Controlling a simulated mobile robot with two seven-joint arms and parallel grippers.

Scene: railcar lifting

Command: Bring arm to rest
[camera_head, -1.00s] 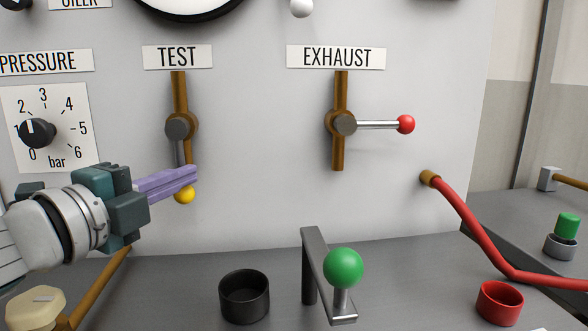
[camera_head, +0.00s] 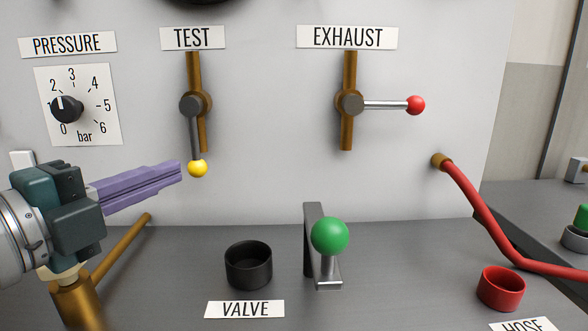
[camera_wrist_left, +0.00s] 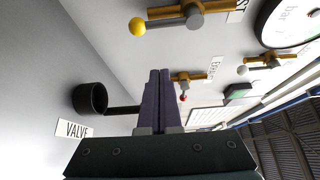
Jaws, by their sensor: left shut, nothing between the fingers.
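My left gripper (camera_head: 180,172) comes in from the left in the head view, with its purple fingers shut and empty. Its tips are just left of the yellow knob (camera_head: 197,168) of the TEST valve lever and apart from it. The TEST lever (camera_head: 194,138) points down. In the left wrist view the shut fingers (camera_wrist_left: 160,75) fill the middle, and the yellow knob (camera_wrist_left: 137,27) is up and left of them. My right gripper is in neither view.
The EXHAUST lever with its red knob (camera_head: 415,105) points right. A green-knobbed lever (camera_head: 330,236) stands on the grey bench beside a black cup (camera_head: 248,264) behind the VALVE label (camera_head: 245,309). A red hose (camera_head: 470,205) and red cup (camera_head: 501,288) are at right. A pressure dial (camera_head: 67,109) is at left.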

